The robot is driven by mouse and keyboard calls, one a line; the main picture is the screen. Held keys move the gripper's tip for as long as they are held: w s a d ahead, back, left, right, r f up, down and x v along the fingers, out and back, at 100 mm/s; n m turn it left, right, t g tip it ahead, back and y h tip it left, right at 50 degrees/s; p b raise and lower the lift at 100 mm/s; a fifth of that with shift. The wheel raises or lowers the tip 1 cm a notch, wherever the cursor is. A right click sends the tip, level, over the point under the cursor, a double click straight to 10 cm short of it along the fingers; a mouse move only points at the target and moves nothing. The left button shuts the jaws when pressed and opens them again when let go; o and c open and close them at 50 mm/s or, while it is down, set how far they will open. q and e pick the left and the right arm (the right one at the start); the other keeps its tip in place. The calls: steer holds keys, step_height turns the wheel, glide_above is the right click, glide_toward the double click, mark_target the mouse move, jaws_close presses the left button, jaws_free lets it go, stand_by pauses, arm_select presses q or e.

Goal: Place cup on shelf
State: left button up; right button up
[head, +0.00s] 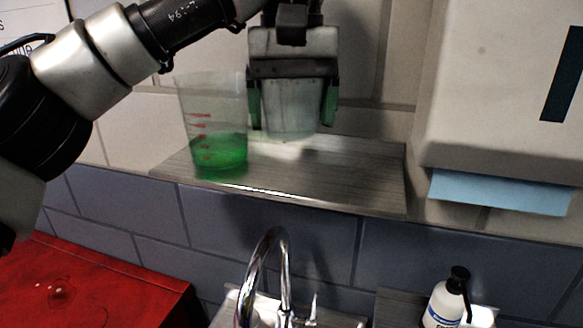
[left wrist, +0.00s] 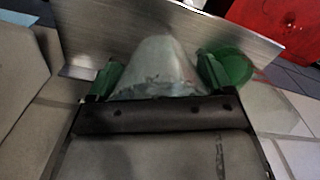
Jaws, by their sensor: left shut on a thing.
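My left gripper (head: 292,108) is above the metal shelf (head: 345,178), with green pads on its fingers. It is shut on a pale, see-through cup (head: 290,98), held upright; its bottom is close to the shelf top, and I cannot tell if they touch. In the left wrist view the held cup (left wrist: 158,66) sits between the green finger pads. A clear measuring cup (head: 213,125) with red marks and green liquid stands at the shelf's left part, just left of the gripper. My right gripper is not in view.
A paper towel dispenser (head: 495,100) hangs on the wall to the right, with blue paper below it. A chrome faucet (head: 270,265) and a white bottle (head: 447,300) are below the shelf. A red surface (head: 90,285) is lower left. The shelf's right part is clear.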

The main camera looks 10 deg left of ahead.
mark_target(291, 178)
arm_select(q)
steer(key=shift+s+f, duration=0.15)
steer(key=shift+f, duration=0.65)
steer(key=shift+s+f, duration=0.15)
steer(key=shift+f, duration=0.15)
step_height(291, 178, down, 4)
steer(key=shift+r, duration=0.2)
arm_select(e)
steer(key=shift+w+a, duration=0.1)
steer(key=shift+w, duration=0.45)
arm_select(q)
steer(key=shift+f, duration=0.1)
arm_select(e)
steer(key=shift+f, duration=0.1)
arm_select(q)
steer(key=o, duration=0.9)
step_height(291, 178, up, 12)
steer(key=p, duration=0.2)
steer(key=shift+f+p, duration=0.1)
steer(key=shift+p, duration=0.25)
steer(key=shift+r, duration=0.25)
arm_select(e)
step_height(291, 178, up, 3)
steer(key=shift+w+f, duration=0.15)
